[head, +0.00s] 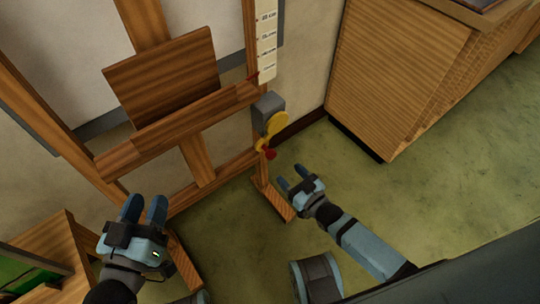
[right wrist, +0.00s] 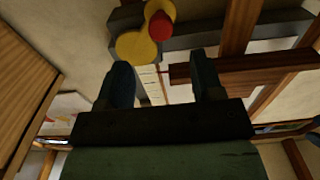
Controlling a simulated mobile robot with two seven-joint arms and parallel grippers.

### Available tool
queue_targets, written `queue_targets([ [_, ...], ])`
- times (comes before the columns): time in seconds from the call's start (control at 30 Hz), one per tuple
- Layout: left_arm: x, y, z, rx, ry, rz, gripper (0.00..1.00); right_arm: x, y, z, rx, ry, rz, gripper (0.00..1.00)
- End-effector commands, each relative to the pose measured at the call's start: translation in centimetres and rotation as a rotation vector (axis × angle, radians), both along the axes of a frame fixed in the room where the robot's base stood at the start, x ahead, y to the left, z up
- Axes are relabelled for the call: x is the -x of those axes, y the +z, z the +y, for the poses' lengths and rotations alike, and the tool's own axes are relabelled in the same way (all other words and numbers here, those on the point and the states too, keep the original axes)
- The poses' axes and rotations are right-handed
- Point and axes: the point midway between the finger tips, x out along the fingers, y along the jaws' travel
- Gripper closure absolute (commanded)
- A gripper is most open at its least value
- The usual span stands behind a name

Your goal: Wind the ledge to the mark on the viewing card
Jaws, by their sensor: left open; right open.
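A wooden easel stands against the wall, its ledge (head: 180,130) running across it with a brown board (head: 163,80) resting above. A white card strip (head: 266,42) with small lettering and red marks hangs on the right upright; the lettering is too small to read. A small red pointer (head: 253,78) sits at the ledge's right end, beside the strip's lower part. Below is a grey box (head: 267,108) with a yellow crank (head: 275,124) and red knob (head: 270,154). My right gripper (head: 291,177) is open, just below and right of the knob, apart from it. The knob (right wrist: 160,26) shows beyond its open fingers in the right wrist view. My left gripper (head: 144,208) is open and empty, lower left.
A wooden cabinet (head: 395,75) stands at the right. A wooden piece of furniture (head: 55,245) with a green item is at the lower left. The easel's feet (head: 272,199) reach out over the green floor (head: 450,160), which is clear at the right.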

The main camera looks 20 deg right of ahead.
Motion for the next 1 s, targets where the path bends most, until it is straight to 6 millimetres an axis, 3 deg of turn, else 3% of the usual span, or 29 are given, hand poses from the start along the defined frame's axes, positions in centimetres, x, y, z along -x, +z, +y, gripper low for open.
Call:
queue_targets([
  [0.2, 0.1, 1.9, -0.7, 0.065, -0.024, -0.101, 0.58, -4.7, -0.2, 1.7, -0.001, -0.001, -0.003, 0.39],
  [0.4, 0.3, 3.0, -1.1, 0.102, -0.04, -0.151, 0.58, -7.6, -0.2, 2.8, 0.0, 0.0, -0.001, 0.39],
  [0.6, 0.3, 3.1, -1.2, 0.107, -0.047, -0.153, 0.58, -8.9, 0.0, 3.3, 0.0, 0.0, 0.0, 0.39],
  [0.87, 0.4, 3.2, -1.3, 0.108, -0.048, -0.152, 0.58, -9.0, 0.0, 3.3, 0.0, -0.001, 0.0, 0.39],
  [0.9, 0.4, 3.2, -1.3, 0.108, -0.048, -0.152, 0.58, -9.0, 0.0, 3.3, 0.0, -0.001, 0.0, 0.42],
  [1.0, 0.4, 3.2, -1.3, 0.108, -0.048, -0.152, 0.58, -9.0, 0.0, 3.3, 0.0, -0.001, 0.0, 0.64],
])
